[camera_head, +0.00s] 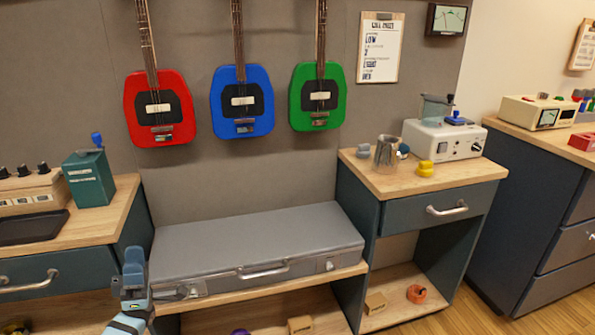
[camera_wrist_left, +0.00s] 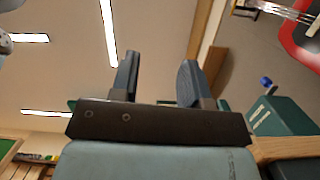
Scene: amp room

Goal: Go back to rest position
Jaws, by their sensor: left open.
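My left gripper (camera_head: 133,265) is at the lower left in the head view, pointing up, in front of the left end of the grey case. In the left wrist view its two dark fingers (camera_wrist_left: 158,82) stand apart with nothing between them. The closed grey case (camera_head: 260,245) lies on the low middle shelf, its handle facing me. My right gripper is in neither view.
Red (camera_head: 160,108), blue (camera_head: 242,101) and green (camera_head: 316,96) guitars hang on the wall. A green box (camera_head: 89,178) stands on the left cabinet. A metal cup (camera_head: 387,154) and white device (camera_head: 445,137) stand on the right cabinet. Floor (camera_head: 480,310) is clear at lower right.

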